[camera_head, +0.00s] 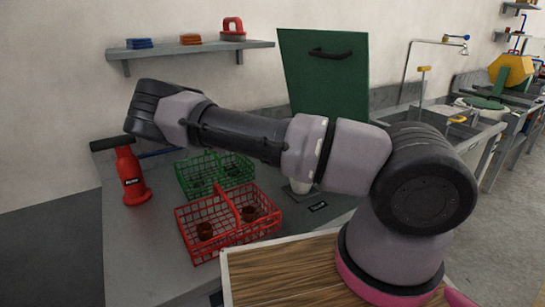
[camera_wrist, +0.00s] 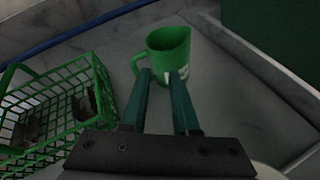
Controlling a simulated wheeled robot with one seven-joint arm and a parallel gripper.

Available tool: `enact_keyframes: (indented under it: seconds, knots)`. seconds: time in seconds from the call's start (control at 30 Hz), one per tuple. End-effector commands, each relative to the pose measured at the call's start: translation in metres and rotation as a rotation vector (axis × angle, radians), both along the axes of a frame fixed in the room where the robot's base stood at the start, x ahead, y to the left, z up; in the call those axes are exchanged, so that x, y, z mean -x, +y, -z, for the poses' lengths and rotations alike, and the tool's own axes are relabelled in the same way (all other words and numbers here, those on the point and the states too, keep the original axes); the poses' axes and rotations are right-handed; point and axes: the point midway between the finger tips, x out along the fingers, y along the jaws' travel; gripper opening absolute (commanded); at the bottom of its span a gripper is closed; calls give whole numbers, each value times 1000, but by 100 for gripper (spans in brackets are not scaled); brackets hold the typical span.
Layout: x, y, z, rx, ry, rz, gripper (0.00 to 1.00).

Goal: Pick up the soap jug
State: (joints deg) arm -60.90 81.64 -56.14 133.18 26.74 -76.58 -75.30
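A green jug (camera_wrist: 166,50) with a loop handle on its left and a pale label low on its front stands on the grey counter in the wrist view; it is the likely soap jug. My gripper (camera_wrist: 161,73) has two dark green fingers with a gap between them. The fingertips overlap the jug's lower part in the picture, and nothing shows held between them. I cannot tell whether they touch the jug. In the head view, my arm crosses the middle, and neither the jug nor the fingers can be made out.
A green wire crate (camera_wrist: 78,87) stands left of my fingers; it also shows in the head view (camera_head: 238,168). A red crate (camera_head: 187,236) is nearer. A red tool (camera_head: 131,178) stands at left. A green panel (camera_head: 340,90) rises behind the arm. A shelf (camera_head: 165,49) hangs above.

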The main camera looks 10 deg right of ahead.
Motion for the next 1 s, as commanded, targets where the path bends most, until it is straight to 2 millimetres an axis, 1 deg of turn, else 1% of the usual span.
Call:
enact_keyframes:
  seconds: [0.03, 0.1, 0.2, 0.3, 0.37, 0.6, 0.83, 1.0]
  knots:
    - [1, 7, 5, 73, -2, -68, 28]
    - [1, 16, 8, 152, -10, -147, 28]
    - [2, 25, 11, 225, -17, -221, 28]
    - [-1, 30, 13, 256, -21, -255, 28]
    - [-7, 32, 16, 261, -22, -261, 28]
    - [-41, 35, 29, 258, -22, -258, 28]
    - [-58, 39, 35, 257, -21, -258, 28]
    - [-83, 44, 41, 256, -21, -257, 28]
